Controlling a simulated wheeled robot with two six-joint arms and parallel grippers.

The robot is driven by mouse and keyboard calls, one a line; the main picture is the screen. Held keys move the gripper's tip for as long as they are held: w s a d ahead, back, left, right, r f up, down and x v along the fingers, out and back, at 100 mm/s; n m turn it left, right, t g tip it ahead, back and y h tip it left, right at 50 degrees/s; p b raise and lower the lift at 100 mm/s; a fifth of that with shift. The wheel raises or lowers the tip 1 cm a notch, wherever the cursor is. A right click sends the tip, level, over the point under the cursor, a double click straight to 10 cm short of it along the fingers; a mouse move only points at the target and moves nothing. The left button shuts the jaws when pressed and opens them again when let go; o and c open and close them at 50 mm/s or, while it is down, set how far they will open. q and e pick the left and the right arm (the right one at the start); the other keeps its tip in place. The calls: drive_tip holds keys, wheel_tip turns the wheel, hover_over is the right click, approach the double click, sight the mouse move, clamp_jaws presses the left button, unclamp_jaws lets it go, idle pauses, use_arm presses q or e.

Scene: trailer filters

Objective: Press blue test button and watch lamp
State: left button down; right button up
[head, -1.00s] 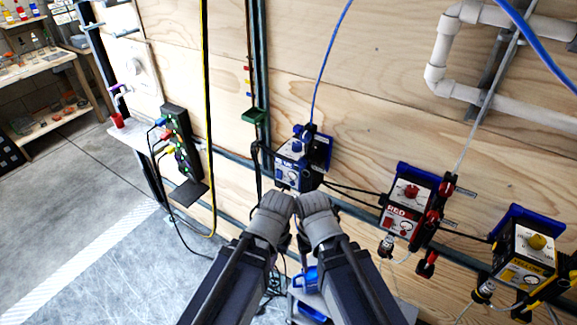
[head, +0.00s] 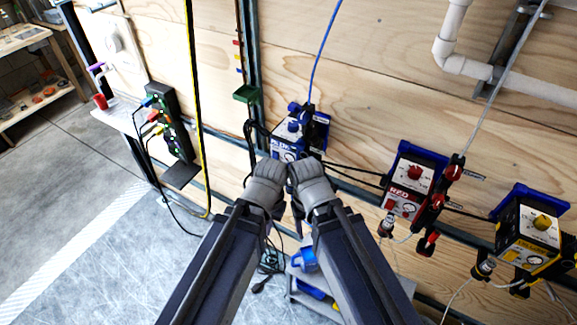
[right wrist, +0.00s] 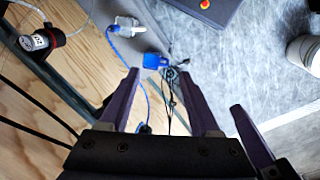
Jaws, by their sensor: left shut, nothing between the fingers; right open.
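The blue unit (head: 287,148) is mounted on the plywood wall, with a blue knob (head: 293,126) on its face. Its lower part is hidden behind my wrists. My left gripper (head: 268,168) and right gripper (head: 304,170) are side by side just below and in front of it in the head view; their fingers are mostly hidden there. The left is shut and empty. In the right wrist view my right gripper (right wrist: 158,73) has its fingers apart, with nothing held. A dark panel (head: 172,135) with blue, red and yellow plugs and small green lights hangs at the left. I cannot single out the test button or its lamp.
A red unit (head: 412,180) and a yellow unit (head: 530,232) hang to the right. White pipes (head: 480,68) are at the upper right. A yellow hose (head: 194,100) hangs left of the blue unit. A cart (head: 305,292) with blue items stands below.

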clamp_jaws()
idle(1.5)
